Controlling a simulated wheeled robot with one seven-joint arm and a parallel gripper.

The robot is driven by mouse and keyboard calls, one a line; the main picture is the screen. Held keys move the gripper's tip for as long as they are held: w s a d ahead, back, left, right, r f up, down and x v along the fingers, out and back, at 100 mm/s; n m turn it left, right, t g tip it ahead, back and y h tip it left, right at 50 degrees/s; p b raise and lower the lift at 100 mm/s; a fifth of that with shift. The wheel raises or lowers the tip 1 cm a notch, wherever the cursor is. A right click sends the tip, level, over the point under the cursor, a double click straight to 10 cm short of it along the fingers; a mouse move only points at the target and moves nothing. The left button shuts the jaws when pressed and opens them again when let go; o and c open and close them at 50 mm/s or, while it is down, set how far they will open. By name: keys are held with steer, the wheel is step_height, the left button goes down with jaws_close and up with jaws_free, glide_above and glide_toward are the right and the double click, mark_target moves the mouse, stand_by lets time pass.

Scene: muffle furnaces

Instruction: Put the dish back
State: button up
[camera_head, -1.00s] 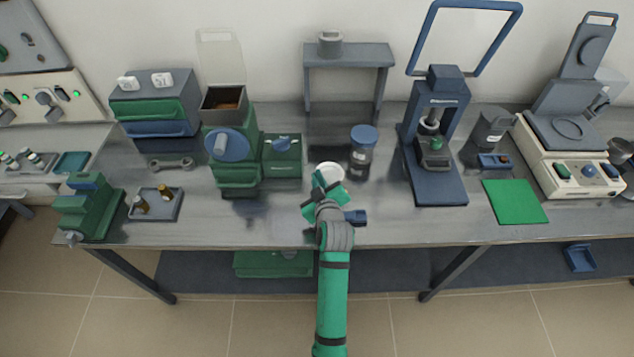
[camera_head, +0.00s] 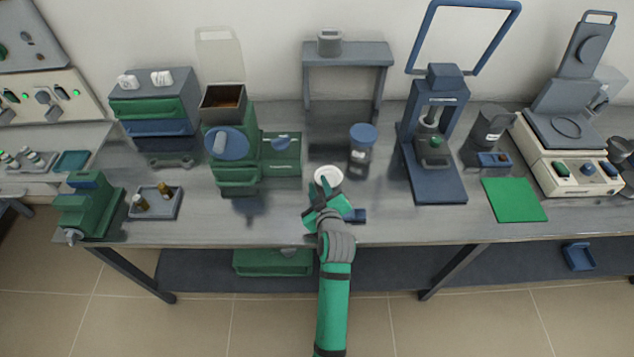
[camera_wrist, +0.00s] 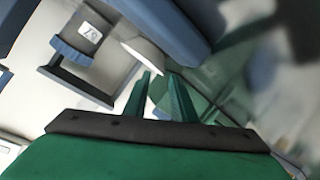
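The dish (camera_head: 328,176) is a small white round piece over the middle of the bench, at the tips of my gripper (camera_head: 321,190). In the wrist view the dish (camera_wrist: 143,55) shows as a thin, tilted white ellipse, its near edge between the two green fingertips (camera_wrist: 158,76). The fingers are close together with a narrow gap and appear shut on the dish's rim. The dish seems to be above the bench, but its exact height is hard to tell. The fingers hide part of its near edge.
A blue-lidded jar (camera_head: 361,150) stands right of the dish, and a small blue item (camera_head: 354,215) lies beside my wrist. A green machine (camera_head: 235,150) is left, a grey stand (camera_head: 347,55) behind and a blue press (camera_head: 435,140) right. The front bench strip is fairly clear.

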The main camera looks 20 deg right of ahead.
steer(key=v, duration=0.9)
steer(key=shift+s+r, duration=0.1)
steer(key=shift+s, duration=0.1)
